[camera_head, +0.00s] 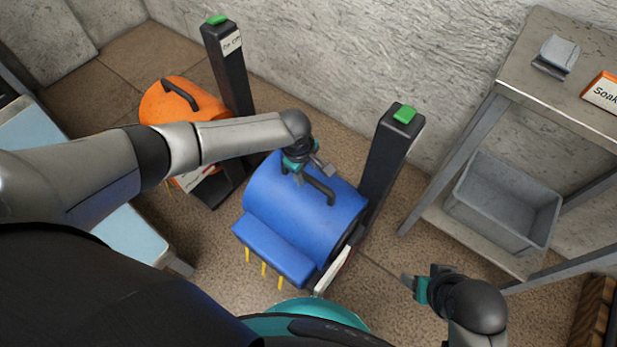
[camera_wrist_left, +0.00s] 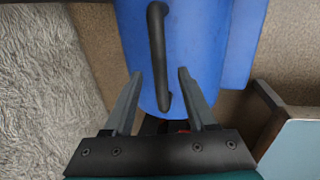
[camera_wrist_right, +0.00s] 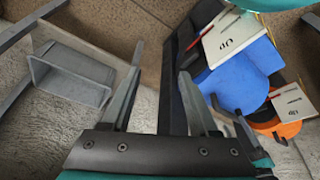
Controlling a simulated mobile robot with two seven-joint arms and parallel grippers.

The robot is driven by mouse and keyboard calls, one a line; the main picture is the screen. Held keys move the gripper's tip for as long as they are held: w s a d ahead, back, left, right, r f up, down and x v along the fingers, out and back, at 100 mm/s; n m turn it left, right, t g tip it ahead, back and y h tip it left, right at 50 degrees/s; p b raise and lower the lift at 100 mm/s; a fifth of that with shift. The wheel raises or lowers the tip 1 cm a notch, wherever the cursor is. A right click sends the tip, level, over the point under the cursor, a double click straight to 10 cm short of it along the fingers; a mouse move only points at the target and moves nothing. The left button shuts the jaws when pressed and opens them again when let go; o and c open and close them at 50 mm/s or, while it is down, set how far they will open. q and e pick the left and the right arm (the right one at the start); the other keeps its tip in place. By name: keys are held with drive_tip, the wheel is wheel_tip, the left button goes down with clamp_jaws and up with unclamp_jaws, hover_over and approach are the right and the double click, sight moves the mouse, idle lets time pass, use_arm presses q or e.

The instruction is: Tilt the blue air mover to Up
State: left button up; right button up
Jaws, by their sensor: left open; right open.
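The blue air mover (camera_head: 290,220) stands on the floor in the middle of the head view. It has a black handle (camera_head: 322,192) on top and yellow prongs (camera_head: 264,269) below its front edge. My left gripper (camera_head: 322,171) is open above the handle. In the left wrist view the handle (camera_wrist_left: 157,40) runs between the open fingers (camera_wrist_left: 161,73); I cannot tell whether they touch it. In the right wrist view a white card reading "Up" (camera_wrist_right: 234,38) is at the blue air mover's side (camera_wrist_right: 240,80). My right gripper (camera_head: 412,284) is open and empty, right of the air mover.
A black post with a green top (camera_head: 390,150) stands close behind the blue air mover's right side. An orange air mover (camera_head: 165,105) and another black post (camera_head: 228,70) are at left. A metal shelf (camera_head: 470,235) holding a grey bin (camera_head: 505,200) stands at right.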

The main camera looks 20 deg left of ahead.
sight(308, 178)
use_arm(q)
drive_tip(key=shift+w+f+b, duration=0.2)
drive_tip(key=shift+f+b, duration=0.4)
drive_tip(key=shift+f, duration=0.4)
drive_tip(key=shift+w+d+f+b, duration=0.1)
drive_tip(key=shift+f+b, duration=0.35)
drive_tip(key=shift+f, duration=0.15)
use_arm(e)
drive_tip(key=shift+t, duration=0.4)
drive_tip(key=shift+s+r, duration=0.1)
drive_tip(key=shift+r, duration=2.55)
use_arm(q)
clamp_jaws()
